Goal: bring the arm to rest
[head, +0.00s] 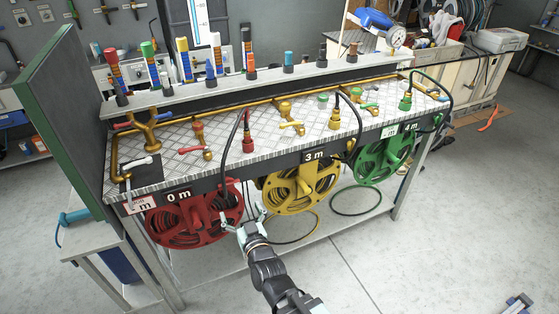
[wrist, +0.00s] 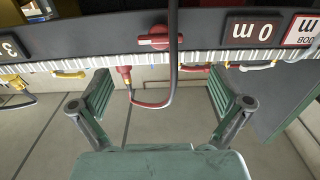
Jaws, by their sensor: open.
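My gripper (head: 245,217) is open and empty in the head view. It is in front of the bench, between the red hose reel (head: 194,215) and the yellow hose reel (head: 301,186). In the wrist view my gripper (wrist: 161,98) shows its two green-grey fingers spread wide. A dark hose with a red end (wrist: 150,103) shows between the fingers in that picture; I see no contact with it. A green hose reel (head: 384,156) hangs further right.
The bench's plate top (head: 265,133) carries brass valves and pipes. Signs read 0 m (head: 178,195) and 3 m (head: 314,156). A green-edged panel (head: 66,110) stands at the left. A cart (head: 470,75) is at the back right.

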